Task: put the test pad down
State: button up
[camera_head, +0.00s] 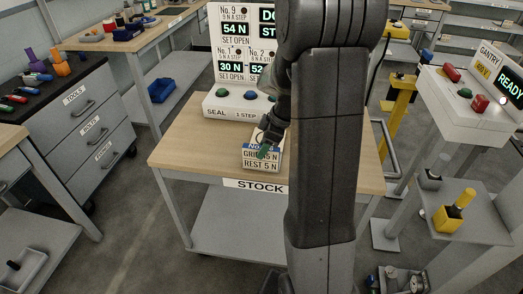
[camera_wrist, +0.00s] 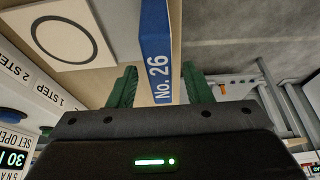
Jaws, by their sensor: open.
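The test pad appears to be the block (camera_head: 262,163) with a blue band and a white label reading "GRIP 5 N, REST 5 N". It sits at the front edge of the wooden STOCK table (camera_head: 190,149). In the wrist view its blue "No. 26" face (camera_wrist: 157,45) shows between my green fingers. My gripper (camera_head: 266,146) is right at the block in the head view. In the wrist view my gripper (camera_wrist: 160,88) is open, a finger on each side with visible gaps. My arm hides part of the table.
A SEAL button box (camera_head: 235,106) with display panels stands behind the block. A white plate with a dark ring (camera_wrist: 62,40) lies near it in the wrist view. A gantry console (camera_head: 465,105) stands right, above a yellow-handled item (camera_head: 454,212). The table's left part is clear.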

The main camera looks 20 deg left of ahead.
jog(key=v, duration=0.9)
jog(key=shift+d+r, duration=0.2)
jog(key=x, duration=1.2)
jog(key=shift+a+f, duration=0.1)
jog(key=shift+f, duration=0.05)
jog(key=shift+r, duration=1.9)
